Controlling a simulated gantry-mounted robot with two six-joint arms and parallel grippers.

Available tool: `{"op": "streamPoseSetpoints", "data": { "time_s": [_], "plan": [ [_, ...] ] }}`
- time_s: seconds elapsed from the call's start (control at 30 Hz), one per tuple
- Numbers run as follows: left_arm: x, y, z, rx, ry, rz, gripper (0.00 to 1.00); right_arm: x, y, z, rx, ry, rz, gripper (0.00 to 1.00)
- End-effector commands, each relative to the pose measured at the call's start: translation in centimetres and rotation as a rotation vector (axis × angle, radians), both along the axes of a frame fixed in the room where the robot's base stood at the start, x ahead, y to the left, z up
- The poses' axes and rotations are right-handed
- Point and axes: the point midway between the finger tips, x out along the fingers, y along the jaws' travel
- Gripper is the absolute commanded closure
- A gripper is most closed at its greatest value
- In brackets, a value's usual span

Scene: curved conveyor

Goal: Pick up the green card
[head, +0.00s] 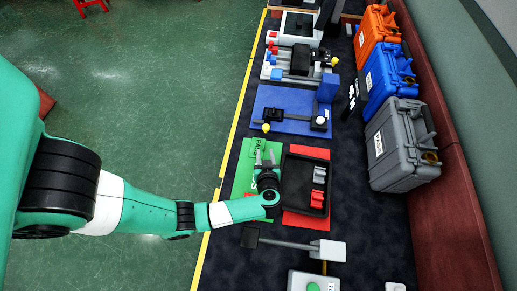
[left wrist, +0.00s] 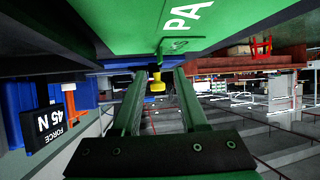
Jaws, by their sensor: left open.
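The green card (head: 241,178) lies flat on the dark table to the left of a black tray, with white letters starting "PA" partly covered by my arm. In the left wrist view a green lettered surface (left wrist: 120,28) fills the top, with a small green piece sticking out from it. My left gripper (head: 265,157) is over the card, its two fingers apart and nothing seen between them. The fingers also show in the left wrist view (left wrist: 161,75); I cannot tell whether they touch the card. My right gripper is not in view.
The black tray (head: 291,204) holds grey and red pieces and stands on a red panel (head: 305,221). A blue fixture (head: 292,101) with a yellow knob (head: 265,127) is behind the card. Grey, blue and orange cases line the right side. A grey-ended lever (head: 328,250) is in front.

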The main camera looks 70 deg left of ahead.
Motion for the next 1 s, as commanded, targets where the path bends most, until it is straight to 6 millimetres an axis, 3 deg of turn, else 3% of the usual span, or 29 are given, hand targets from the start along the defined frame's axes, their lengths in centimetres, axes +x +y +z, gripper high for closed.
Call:
{"op": "streamPoseSetpoints", "data": {
  "time_s": [0.13,0.3,0.63,0.87,1.0],
  "plan": [
    [0.3,0.8,-0.9,-0.001,-0.002,0.002,0.57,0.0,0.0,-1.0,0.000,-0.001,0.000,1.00],
    [1.1,3.3,-2.4,-0.002,-0.002,0.004,0.57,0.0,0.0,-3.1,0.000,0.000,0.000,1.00],
    [1.3,4.3,-2.4,-0.001,0.000,-0.001,0.57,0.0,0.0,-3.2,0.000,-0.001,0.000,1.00],
    [1.3,4.3,-2.4,-0.001,-0.001,-0.002,0.99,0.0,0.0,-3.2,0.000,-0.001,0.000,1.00],
    [1.3,4.3,-2.4,-0.001,-0.001,-0.002,1.00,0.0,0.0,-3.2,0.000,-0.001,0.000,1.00]
  ]
}}
